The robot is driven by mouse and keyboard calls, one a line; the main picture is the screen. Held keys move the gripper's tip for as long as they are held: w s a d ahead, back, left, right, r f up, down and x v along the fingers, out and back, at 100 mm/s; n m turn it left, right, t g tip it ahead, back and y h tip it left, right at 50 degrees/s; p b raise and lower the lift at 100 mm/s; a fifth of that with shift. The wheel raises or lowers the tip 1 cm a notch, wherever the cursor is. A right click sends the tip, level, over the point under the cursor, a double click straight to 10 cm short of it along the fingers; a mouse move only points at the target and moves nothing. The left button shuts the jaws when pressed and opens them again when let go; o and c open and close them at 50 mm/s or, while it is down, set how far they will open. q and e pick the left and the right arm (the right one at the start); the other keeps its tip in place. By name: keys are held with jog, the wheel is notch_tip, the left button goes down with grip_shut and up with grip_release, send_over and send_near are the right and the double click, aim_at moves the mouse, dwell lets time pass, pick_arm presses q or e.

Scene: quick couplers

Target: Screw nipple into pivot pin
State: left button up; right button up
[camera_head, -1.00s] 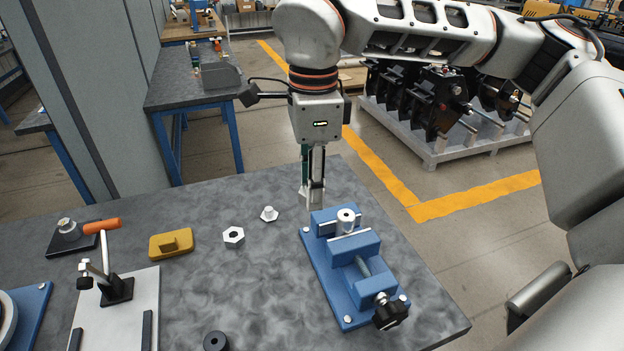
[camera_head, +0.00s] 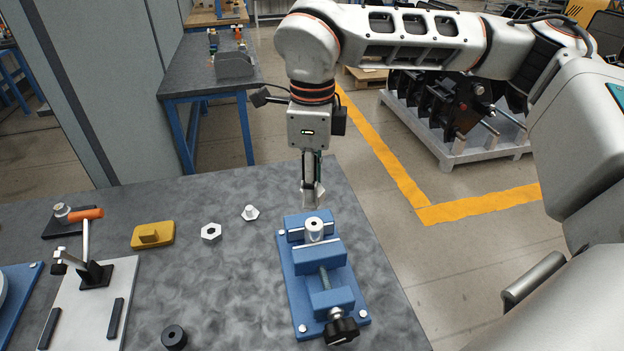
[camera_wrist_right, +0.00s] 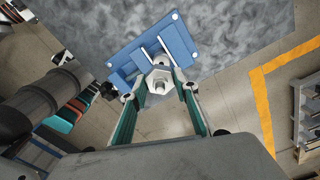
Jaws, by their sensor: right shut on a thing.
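The pivot pin (camera_head: 314,230) is a short silver cylinder with a hole in its top, standing upright in the blue vise (camera_head: 333,278). My right gripper (camera_head: 312,197) is shut, pointing down just behind and above the pin in the head view. In the right wrist view, a pale hexagonal nipple (camera_wrist_right: 160,82) with a round stud sits between the fingertips of the gripper (camera_wrist_right: 160,92). The vise (camera_wrist_right: 183,38) shows beyond it, and the nipple partly covers the pin. The nipple looks apart from the pin. My left gripper is not in view.
A studded hex piece (camera_head: 250,212), a hex nut (camera_head: 211,232), a yellow block (camera_head: 152,235) and a black ring (camera_head: 174,337) lie left of the vise.

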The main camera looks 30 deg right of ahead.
aim_at(314, 224)
jog(key=shift+d, duration=0.25)
dwell(0.4)
jog(key=shift+f+b, duration=1.8)
jog(key=shift+f, duration=1.2)
jog(key=shift+f, duration=0.35)
